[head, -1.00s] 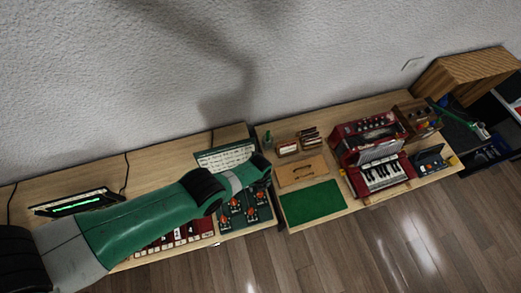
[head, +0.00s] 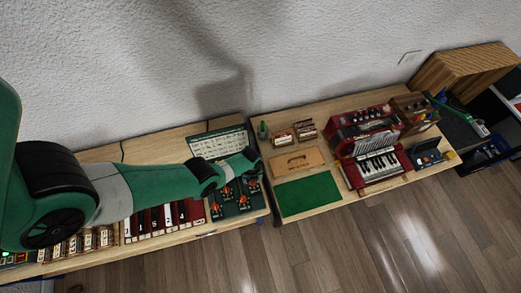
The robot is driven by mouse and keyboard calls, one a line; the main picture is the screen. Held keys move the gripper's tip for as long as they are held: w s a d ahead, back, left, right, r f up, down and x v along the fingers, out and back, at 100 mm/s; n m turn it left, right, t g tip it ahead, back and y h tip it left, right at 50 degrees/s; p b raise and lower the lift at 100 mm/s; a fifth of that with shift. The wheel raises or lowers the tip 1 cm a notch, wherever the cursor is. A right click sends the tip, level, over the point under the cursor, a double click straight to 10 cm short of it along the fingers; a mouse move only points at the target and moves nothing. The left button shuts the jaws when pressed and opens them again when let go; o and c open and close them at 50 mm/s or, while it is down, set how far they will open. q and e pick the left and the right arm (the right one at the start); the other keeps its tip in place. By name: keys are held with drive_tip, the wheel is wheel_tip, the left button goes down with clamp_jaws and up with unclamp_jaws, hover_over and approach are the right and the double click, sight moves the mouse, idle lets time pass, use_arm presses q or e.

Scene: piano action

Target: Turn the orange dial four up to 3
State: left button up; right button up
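The orange dials sit on a dark green panel (head: 231,211) at the right end of the left table. I make out a front left dial (head: 216,211), a front right dial (head: 243,203), a back left dial (head: 227,191) and a back right dial (head: 253,187). Their numbers are too small to read, so I cannot tell which is dial four. My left arm reaches in from the left, and its gripper end (head: 250,163) is over the back right of the panel. Its fingers are too small and dark to make out. My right gripper is not seen.
A pale lettered board (head: 218,144) stands behind the panel. Red and white numbered keys (head: 163,220) lie to its left. The right table holds a green mat (head: 308,194), a wooden board (head: 296,162) and a red accordion-like instrument (head: 366,137).

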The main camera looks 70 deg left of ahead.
use_arm(q)
wheel_tip(320, 180, down, 3)
drive_tip(key=shift+a+f+b, duration=0.1)
drive_tip(key=shift+b, duration=0.85)
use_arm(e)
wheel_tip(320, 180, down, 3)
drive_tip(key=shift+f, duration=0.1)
use_arm(q)
clamp_jaws()
